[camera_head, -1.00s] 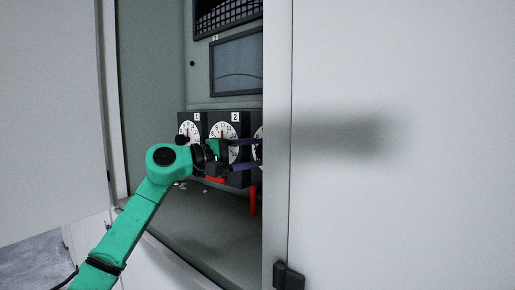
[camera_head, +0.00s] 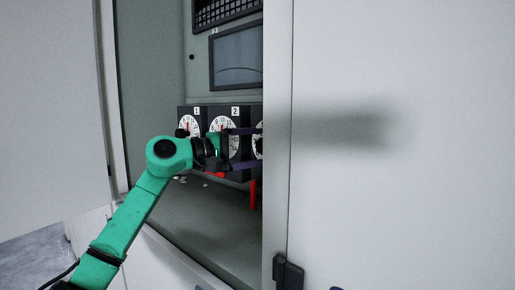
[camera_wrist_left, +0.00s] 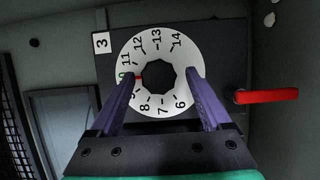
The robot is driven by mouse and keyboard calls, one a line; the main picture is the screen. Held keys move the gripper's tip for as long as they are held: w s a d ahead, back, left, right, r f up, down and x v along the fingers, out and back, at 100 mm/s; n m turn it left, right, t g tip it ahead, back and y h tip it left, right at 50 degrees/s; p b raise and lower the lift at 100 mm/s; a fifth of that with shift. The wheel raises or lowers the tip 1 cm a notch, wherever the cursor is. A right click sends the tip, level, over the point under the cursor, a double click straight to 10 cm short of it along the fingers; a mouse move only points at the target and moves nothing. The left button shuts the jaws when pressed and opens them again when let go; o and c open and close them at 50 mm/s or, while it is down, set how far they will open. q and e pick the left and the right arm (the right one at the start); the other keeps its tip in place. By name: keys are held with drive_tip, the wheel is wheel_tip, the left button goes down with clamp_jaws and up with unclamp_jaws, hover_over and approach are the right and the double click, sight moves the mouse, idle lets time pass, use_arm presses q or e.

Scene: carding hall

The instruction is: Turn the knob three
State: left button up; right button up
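Knob three is a black faceted knob (camera_wrist_left: 159,76) on a white numbered dial in the left wrist view, beside a plate marked 3 (camera_wrist_left: 102,43). A red mark shows at the dial's left side. My left gripper (camera_wrist_left: 155,80) has its two purple fingers apart, one on each side of the dial, with the knob between them and clear space to each finger. In the head view my left gripper (camera_head: 255,149) reaches past dial 2 (camera_head: 223,130), its fingertips cut off by the cabinet edge. Dial three is mostly hidden there. My right gripper is not in view.
A red lever (camera_wrist_left: 266,96) sticks out near the right finger in the left wrist view. In the head view, a large pale door panel (camera_head: 400,145) covers the right side. A dark screen (camera_head: 237,60) is above the dials, and small pale bits lie on the cabinet floor.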

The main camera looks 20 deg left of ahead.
use_arm(q)
drive_tip(key=b+v, duration=0.5)
drive_tip(key=v, duration=0.9)
drive_tip(key=shift+s+a, duration=0.2)
